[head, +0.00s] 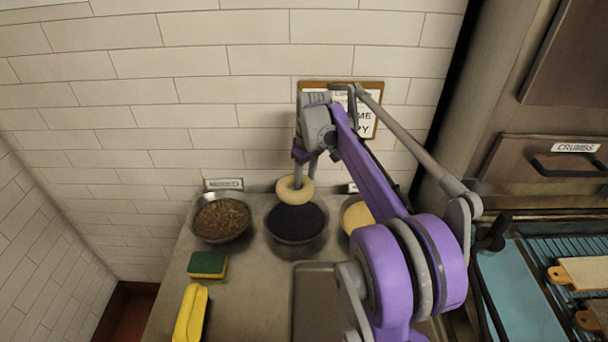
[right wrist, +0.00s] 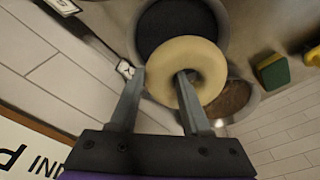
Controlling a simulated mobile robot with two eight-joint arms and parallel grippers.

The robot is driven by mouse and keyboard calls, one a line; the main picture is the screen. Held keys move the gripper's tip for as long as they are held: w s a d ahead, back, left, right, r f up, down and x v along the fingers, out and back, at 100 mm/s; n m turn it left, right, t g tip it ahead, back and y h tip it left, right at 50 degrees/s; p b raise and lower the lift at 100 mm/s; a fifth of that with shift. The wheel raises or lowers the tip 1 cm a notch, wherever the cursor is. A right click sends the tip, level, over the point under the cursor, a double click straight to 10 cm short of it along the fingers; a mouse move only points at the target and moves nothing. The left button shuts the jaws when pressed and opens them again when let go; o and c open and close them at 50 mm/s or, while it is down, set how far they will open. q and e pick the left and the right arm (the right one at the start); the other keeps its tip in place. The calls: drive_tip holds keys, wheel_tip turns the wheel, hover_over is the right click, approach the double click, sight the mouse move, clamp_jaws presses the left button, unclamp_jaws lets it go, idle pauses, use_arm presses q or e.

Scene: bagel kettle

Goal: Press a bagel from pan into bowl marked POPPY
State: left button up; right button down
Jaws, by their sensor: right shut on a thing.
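My right gripper (head: 303,175) is shut on a pale bagel (head: 285,192), one finger through its hole and the other outside its rim. In the right wrist view, the gripper (right wrist: 157,74) grips one side of the bagel (right wrist: 208,62). The bagel is over the back part of the middle bowl of black seeds (head: 297,222), which also shows in the right wrist view (right wrist: 175,25). I cannot tell whether the bagel touches the seeds. That bowl's label is hidden. A grey rectangular pan (head: 310,305) lies in front, its visible part bare. My left gripper is out of view.
A bowl of brown seeds (head: 221,218) stands left, and a bowl of pale contents (head: 355,216) right, partly behind my arm. A green-yellow sponge (head: 208,265) and a yellow object (head: 190,315) lie front left. A tiled wall and a board (head: 367,122) are behind.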

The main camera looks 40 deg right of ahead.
drive_tip(key=shift+s+a+f+b, duration=0.1)
drive_tip(key=shift+f+b, duration=0.25)
drive_tip(key=shift+f, duration=0.3)
wheel_tip(320, 180, down, 8)
drive_tip(key=b, duration=0.4)
drive_tip(key=shift+r, duration=0.2)
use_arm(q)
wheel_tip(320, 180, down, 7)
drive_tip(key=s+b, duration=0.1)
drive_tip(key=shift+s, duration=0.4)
use_arm(e)
drive_tip(key=shift+f, duration=0.6)
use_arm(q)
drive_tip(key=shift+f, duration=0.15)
use_arm(e)
drive_tip(key=shift+f, duration=0.35)
drive_tip(key=shift+r+p, duration=1.65)
drive_tip(key=shift+r, duration=1)
drive_tip(key=shift+r+p, duration=1.45)
drive_tip(key=shift+r, duration=0.95)
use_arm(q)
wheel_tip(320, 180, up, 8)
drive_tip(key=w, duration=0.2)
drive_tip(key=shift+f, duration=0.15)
